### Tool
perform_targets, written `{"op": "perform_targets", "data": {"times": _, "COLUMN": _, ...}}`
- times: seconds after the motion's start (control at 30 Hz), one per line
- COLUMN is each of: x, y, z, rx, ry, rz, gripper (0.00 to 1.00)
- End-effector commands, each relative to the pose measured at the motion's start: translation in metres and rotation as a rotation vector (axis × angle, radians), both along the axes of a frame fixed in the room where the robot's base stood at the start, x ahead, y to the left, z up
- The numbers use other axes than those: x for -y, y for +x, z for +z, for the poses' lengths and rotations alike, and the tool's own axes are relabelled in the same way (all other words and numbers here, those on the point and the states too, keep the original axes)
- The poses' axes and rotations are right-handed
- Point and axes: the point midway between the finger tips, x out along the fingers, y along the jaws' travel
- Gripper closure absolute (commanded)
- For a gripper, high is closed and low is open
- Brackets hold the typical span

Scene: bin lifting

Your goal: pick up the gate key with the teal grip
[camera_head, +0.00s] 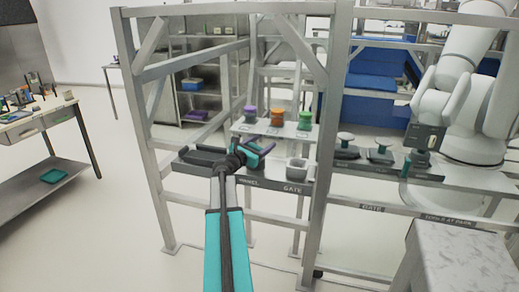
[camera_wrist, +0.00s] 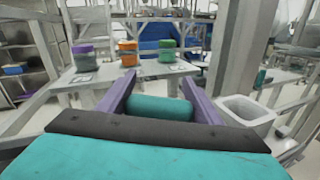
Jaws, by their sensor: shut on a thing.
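The gate key's teal grip (camera_wrist: 160,108) lies crosswise between the two purple fingers of my gripper (camera_wrist: 160,90) in the wrist view. The fingers are shut on it. In the head view the teal grip (camera_head: 252,149) shows small at my gripper (camera_head: 262,151), over the shelf marked GATE (camera_head: 262,184). The rest of the key is hidden, and I cannot tell whether the key is clear of the shelf.
A grey open cup (camera_head: 297,169) stands right of my gripper. Behind are purple (camera_head: 250,114), orange (camera_head: 277,116) and green (camera_head: 305,120) lidded jars on a raised white shelf. Metal frame posts (camera_head: 328,130) stand close on the right. A white robot arm (camera_head: 465,90) is at far right.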

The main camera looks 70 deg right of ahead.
Motion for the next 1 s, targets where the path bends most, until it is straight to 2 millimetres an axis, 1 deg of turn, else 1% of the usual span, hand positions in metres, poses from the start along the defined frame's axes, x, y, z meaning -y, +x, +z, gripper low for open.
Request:
{"op": "perform_targets", "data": {"times": 0.27, "x": 0.0, "y": 0.0, "z": 0.02, "rx": 0.001, "ry": -0.003, "rz": 0.001, "gripper": 0.74}}
{"op": "perform_targets", "data": {"times": 0.6, "x": 0.0, "y": 0.001, "z": 0.067, "rx": 0.002, "ry": -0.003, "rz": 0.001, "gripper": 0.74}}
{"op": "perform_targets", "data": {"times": 0.8, "x": 0.0, "y": 0.001, "z": 0.089, "rx": 0.0, "ry": -0.002, "rz": 0.001, "gripper": 0.74}}
{"op": "perform_targets", "data": {"times": 1.0, "x": 0.0, "y": 0.001, "z": 0.098, "rx": 0.0, "ry": 0.0, "rz": 0.001, "gripper": 0.74}}
